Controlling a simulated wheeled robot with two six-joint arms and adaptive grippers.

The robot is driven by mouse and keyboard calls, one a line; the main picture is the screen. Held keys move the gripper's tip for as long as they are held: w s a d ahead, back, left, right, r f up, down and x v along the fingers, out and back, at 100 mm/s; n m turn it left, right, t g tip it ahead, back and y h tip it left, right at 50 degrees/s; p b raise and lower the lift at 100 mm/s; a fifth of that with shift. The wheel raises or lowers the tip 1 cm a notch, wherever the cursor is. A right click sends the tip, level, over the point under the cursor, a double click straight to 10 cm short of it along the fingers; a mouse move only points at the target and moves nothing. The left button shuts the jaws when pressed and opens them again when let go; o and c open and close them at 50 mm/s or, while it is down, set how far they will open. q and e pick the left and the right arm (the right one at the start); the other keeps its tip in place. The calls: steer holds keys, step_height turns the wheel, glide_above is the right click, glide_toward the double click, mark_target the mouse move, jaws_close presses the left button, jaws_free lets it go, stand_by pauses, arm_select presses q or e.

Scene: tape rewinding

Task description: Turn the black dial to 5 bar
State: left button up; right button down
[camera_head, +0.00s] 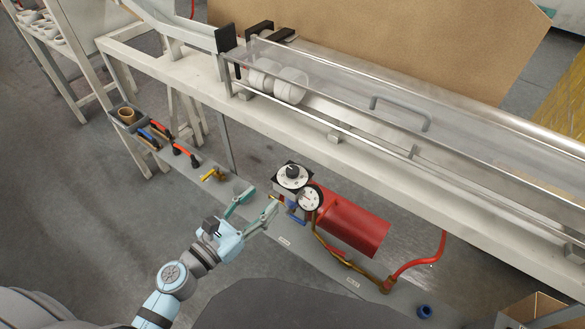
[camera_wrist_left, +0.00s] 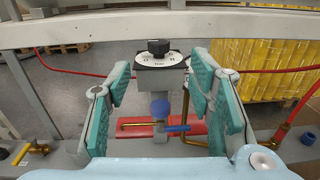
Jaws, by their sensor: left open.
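The black dial (camera_head: 292,171) sits on a white round scale plate with a dark square surround, on top of a grey regulator body. It also shows upright in the left wrist view (camera_wrist_left: 158,46), ahead of and between my fingers. My right gripper is not in view.
A red cylinder (camera_head: 352,225) lies right of the regulator, with brass pipe and a red hose (camera_head: 418,263). A blue lever (camera_wrist_left: 178,129) is below the dial. A yellow valve handle (camera_head: 214,174) is to the left. The machine frame (camera_head: 380,155) runs above and behind.

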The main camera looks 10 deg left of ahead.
mark_target(288, 174)
arm_select(q)
steer(key=p+x, duration=0.1)
steer(key=x, duration=1)
steer(key=shift+w, duration=0.3)
steer(key=shift+w+d, duration=0.3)
steer(key=shift+w, duration=0.35)
jaws_close()
